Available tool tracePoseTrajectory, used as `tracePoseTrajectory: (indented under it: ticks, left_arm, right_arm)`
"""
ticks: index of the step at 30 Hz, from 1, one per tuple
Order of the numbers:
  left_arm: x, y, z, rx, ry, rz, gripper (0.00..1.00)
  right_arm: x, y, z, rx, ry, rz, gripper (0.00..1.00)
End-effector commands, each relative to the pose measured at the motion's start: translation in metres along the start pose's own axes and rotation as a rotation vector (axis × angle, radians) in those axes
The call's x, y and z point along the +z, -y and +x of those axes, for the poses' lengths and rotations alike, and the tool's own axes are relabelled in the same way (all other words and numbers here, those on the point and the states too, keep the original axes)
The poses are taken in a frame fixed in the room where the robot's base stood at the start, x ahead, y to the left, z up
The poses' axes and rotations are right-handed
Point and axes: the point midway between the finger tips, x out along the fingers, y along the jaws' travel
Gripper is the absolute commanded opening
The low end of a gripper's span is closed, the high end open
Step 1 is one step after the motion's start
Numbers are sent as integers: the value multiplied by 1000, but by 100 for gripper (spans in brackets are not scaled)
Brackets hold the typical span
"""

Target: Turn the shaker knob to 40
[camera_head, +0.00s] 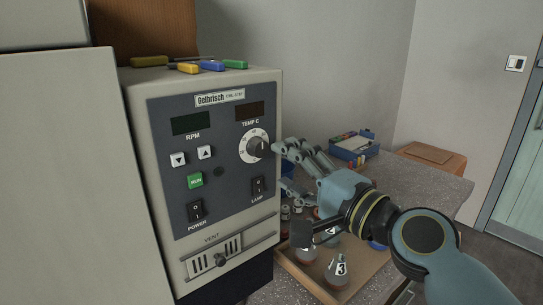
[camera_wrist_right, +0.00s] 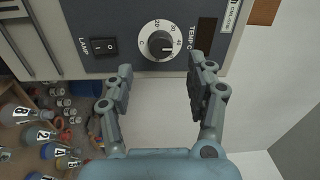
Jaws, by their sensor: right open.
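The shaker's TEMP-C knob (camera_head: 257,147) is dark and round on a white numbered dial (camera_head: 243,153), at the upper right of the control panel. In the right wrist view the knob (camera_wrist_right: 159,43) is near top centre; I cannot read its exact setting. My right gripper (camera_head: 277,166) is open, just right of the knob in the head view. In the wrist view its fingers (camera_wrist_right: 161,66) are spread either side of the dial, with a gap between them and nothing held. My left gripper is not in view.
The panel also has a LAMP switch (camera_head: 257,185), POWER switch (camera_head: 196,210), green RUN button (camera_head: 195,181) and VENT slider (camera_head: 220,259). Below the right arm, a wooden tray (camera_head: 305,282) holds numbered flasks.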

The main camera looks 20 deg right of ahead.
Motion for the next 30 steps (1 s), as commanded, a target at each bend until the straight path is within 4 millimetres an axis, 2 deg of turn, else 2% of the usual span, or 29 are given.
tracePoseTrajectory:
  ticks: [3, 9, 26, 29, 30]
  left_arm:
    - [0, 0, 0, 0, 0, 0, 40]
    - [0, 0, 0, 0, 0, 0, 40]
    - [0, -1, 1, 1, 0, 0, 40]
    - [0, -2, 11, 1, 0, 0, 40]
    - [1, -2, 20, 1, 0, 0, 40]
  right_arm:
    - [0, -1, -26, 4, 1, -1, 56]
    - [0, 0, -48, 0, 0, -1, 56]
    - [0, 0, -51, -1, 0, 1, 56]
    - [0, -10, -51, -3, -1, 1, 56]
    - [1, -20, -51, -3, -2, 3, 56]
